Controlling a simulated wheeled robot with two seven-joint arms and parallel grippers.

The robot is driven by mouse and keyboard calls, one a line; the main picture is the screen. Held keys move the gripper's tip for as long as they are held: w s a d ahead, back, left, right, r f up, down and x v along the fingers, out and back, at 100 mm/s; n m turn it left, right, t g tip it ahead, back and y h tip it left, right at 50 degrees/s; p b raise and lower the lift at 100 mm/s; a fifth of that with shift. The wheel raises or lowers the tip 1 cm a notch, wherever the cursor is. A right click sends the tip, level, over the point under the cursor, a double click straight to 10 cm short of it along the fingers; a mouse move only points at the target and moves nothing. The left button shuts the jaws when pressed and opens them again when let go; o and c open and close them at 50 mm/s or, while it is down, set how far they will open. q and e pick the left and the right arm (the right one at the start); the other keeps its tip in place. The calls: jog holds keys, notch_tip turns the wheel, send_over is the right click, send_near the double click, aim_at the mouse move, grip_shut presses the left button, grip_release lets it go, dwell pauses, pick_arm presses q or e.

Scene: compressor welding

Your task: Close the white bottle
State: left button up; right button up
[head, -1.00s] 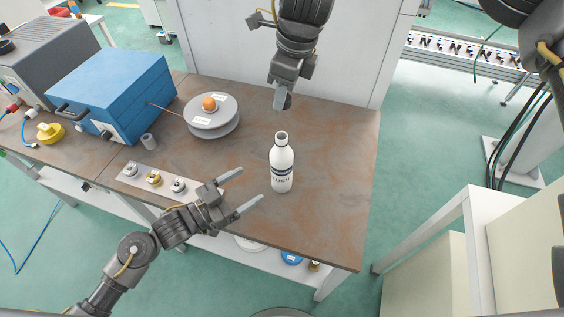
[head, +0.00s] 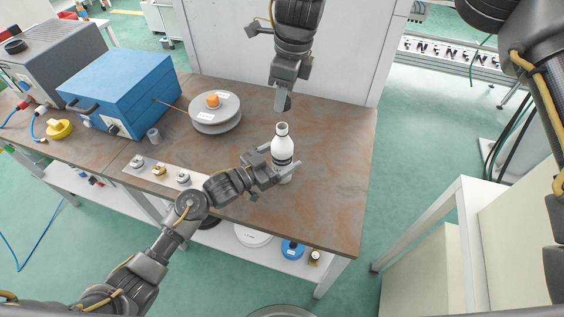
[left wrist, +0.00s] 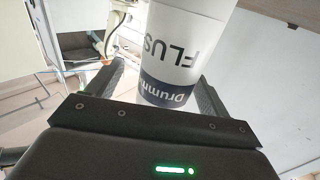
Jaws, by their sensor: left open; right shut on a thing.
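The white bottle (head: 283,143) stands upright on the brown table, its dark mouth uncovered at the top. In the left wrist view the bottle (left wrist: 178,55) shows its printed label and dark band between my fingers. My left gripper (head: 281,164) is open around the bottle's lower body; its fingers lie on either side of it. My right gripper (head: 282,100) points down above and slightly behind the bottle. It is shut on a small dark thing (head: 287,103), mostly hidden by the fingers, which looks like a cap.
A strip with several small fittings (head: 160,171) lies at the table's front edge. A grey round stack with an orange knob (head: 216,123) stands behind left, beside a blue box (head: 120,90). The table right of the bottle (head: 335,150) is clear. A white panel rises behind.

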pick_arm(q)
jog(key=shift+w+f, duration=0.45)
jog(key=shift+w, duration=0.3)
pick_arm(e)
jog(key=shift+w+f, duration=0.25)
jog(key=shift+w, duration=0.25)
jog(key=shift+w+f, duration=0.25)
jog(key=shift+w, duration=0.2)
pick_arm(q)
jog(key=shift+s+r, duration=0.25)
jog(key=shift+s, duration=0.2)
jog(key=c, duration=0.7)
pick_arm(e)
jog(key=shift+s+r, duration=0.3)
jog(key=shift+s, duration=0.25)
pick_arm(q)
jog(key=shift+w+f, duration=0.15)
jog(key=shift+w, duration=0.05)
jog(key=c, duration=0.8)
pick_arm(e)
jog(key=shift+w+f, duration=0.15)
jog(key=shift+w, duration=0.05)
pick_arm(q)
jog(key=shift+s, duration=0.1)
pick_arm(e)
send_over(281, 126)
jog(key=shift+d+f, duration=0.2)
jog(key=shift+f, duration=2.2)
pick_arm(q)
jog(key=shift+f, duration=0.1)
